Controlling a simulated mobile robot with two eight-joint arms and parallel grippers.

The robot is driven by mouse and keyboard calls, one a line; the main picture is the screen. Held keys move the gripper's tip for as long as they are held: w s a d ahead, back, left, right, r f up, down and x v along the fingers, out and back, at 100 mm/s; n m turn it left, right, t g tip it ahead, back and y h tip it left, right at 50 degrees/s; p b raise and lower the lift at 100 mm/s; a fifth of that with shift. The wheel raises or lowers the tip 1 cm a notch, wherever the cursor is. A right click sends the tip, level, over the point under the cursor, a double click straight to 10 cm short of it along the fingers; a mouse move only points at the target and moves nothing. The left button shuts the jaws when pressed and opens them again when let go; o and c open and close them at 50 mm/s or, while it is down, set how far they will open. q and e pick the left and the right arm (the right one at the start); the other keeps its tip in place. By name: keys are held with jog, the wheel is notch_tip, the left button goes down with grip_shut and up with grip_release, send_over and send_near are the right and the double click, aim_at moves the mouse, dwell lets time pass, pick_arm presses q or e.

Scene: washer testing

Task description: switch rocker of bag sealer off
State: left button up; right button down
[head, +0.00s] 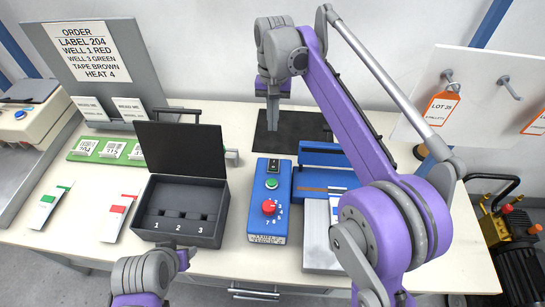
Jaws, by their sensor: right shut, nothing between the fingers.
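The bag sealer has a blue control box (259,226) near the middle of the table, with a blue sealing bar (322,149) to its right. On top of the box are a dark rocker (273,165) at the far end, a green button (271,183) and a red numbered knob (269,207). I cannot tell which way the rocker is tipped. My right gripper (273,126) points down, shut and empty, and appears just beyond the rocker end, apart from it. My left gripper (187,251) is low in the view by the table's front edge; its jaw state is unclear.
An open black case (180,234) with numbered wells stands left of the sealer. A dark mat (306,127) lies behind it. Red and green labelled cards lie at left. An order board (88,55) stands at back left; orange tags (441,107) hang at right.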

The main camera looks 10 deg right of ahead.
pick_arm(q)
jog(key=shift+s+f+b, duration=0.15)
jog(key=shift+f+b, duration=0.15)
jog(key=shift+f, duration=0.55)
pick_arm(e)
jog(key=shift+w+r, duration=0.1)
jog(key=shift+r, duration=0.05)
pick_arm(q)
jog(key=shift+s+f+b, duration=0.25)
jog(key=shift+f+b, duration=0.4)
jog(key=shift+f, duration=0.15)
pick_arm(e)
send_near(272, 166)
jog(key=f, duration=0.6)
jog(key=shift+s+a+f, duration=0.1)
jog(key=shift+s+f, duration=0.3)
